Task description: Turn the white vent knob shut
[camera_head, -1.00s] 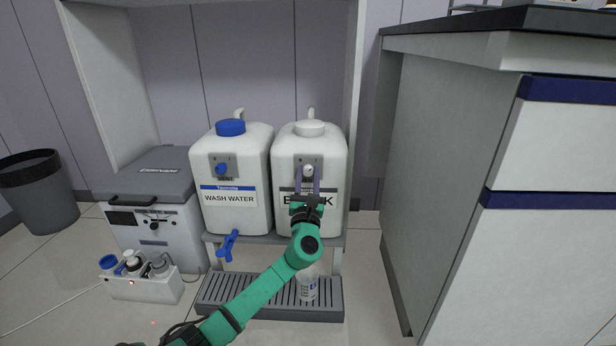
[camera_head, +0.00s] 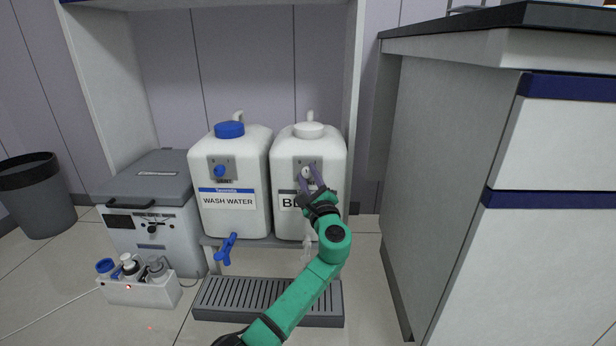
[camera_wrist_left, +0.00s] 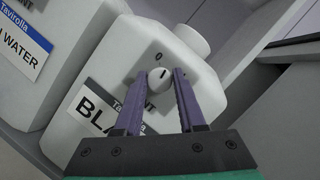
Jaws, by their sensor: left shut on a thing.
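The white vent knob (camera_head: 306,172) sits on a grey plate on the front of the right white tank (camera_head: 283,165), whose label is partly covered by my gripper. My left gripper (camera_head: 309,178) is shut on the knob, one purple finger on either side. In the left wrist view the knob (camera_wrist_left: 160,77) shows between the fingertips, with a short dark mark on its face. A "0" is printed on the plate just above it there. My gripper is tilted, its wrist down and to the right of the knob in the head view. My right gripper is not in view.
The wash water tank (camera_head: 230,185) with a blue vent knob (camera_head: 219,171) and blue tap (camera_head: 226,249) stands close on the left. A slotted tray (camera_head: 240,294) lies below. A cabinet (camera_head: 450,180) stands on the right, with clear floor before it.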

